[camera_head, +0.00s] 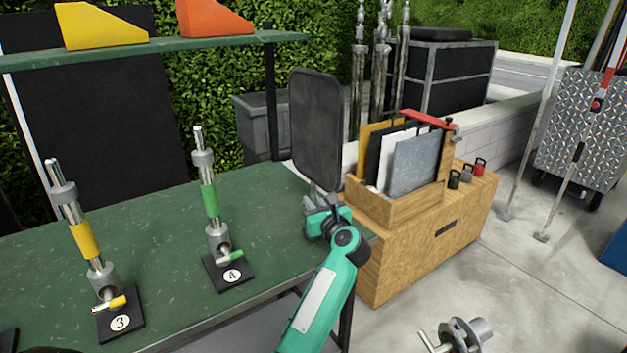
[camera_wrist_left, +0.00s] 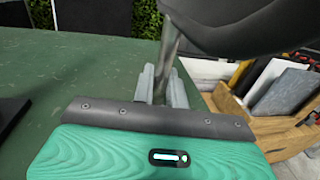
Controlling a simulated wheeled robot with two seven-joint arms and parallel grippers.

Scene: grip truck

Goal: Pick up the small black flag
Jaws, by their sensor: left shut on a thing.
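The small black flag (camera_head: 316,125) is a dark rounded panel on a short metal stem, upright above the right end of the green table. My left gripper (camera_head: 327,207) is shut on its stem just below the panel. In the left wrist view, the grey fingers (camera_wrist_left: 162,85) close around the metal stem, and the dark panel of the flag (camera_wrist_left: 235,22) fills the top right. The bottom end of the stem is hidden by the gripper.
The green table (camera_head: 150,215) bears two metal stands, numbered 3 (camera_head: 95,260) and 4 (camera_head: 217,230). A wooden box (camera_head: 430,225) to the right holds several upright panels and a red clamp (camera_head: 428,119). A green shelf (camera_head: 150,48) runs above the table's back.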

